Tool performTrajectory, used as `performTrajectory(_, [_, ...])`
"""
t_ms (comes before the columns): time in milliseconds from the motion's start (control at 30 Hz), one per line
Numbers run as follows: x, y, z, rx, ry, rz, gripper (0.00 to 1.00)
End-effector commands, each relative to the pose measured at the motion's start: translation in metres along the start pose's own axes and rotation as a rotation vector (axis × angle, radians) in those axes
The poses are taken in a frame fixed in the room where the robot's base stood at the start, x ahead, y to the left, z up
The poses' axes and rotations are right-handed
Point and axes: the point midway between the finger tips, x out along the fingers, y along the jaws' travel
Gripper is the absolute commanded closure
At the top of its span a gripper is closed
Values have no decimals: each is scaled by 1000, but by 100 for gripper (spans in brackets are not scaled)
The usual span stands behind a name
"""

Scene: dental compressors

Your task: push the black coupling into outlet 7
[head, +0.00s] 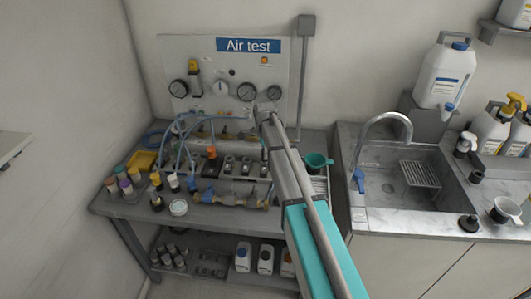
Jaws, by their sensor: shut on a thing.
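In the head view my arm crosses the bench from the lower right up to the test panel. My gripper is hidden behind the arm, so its fingers and anything between them do not show. I cannot pick out the black coupling. A row of grey outlet blocks (246,167) stands on the bench just left of my arm. Their numbers are too small to read, so I cannot tell which is outlet 7. My arm may cover the right end of the row.
The Air test panel (218,74) with gauges stands behind. Blue hoses (180,137), a brass pipe with blue valves (232,199), colour-capped bottles (125,186) and a yellow tray (143,160) crowd the bench. A green funnel (317,160) and a sink (390,185) are to the right.

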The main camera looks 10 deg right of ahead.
Motion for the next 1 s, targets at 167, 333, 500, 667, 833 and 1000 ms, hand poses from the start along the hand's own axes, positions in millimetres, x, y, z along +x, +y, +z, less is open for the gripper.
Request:
performTrajectory(167, [6, 0, 0, 0, 0, 0, 100])
performTrajectory(333, [9, 0, 0, 1, 0, 0, 50])
performTrajectory(500, [8, 0, -1, 1, 0, 0, 19])
performTrajectory(667, [8, 0, -1, 1, 0, 0, 12])
performTrajectory(833, [8, 0, -1, 1, 0, 0, 12])
performTrajectory(1000, [8, 0, -1, 1, 0, 0, 12])
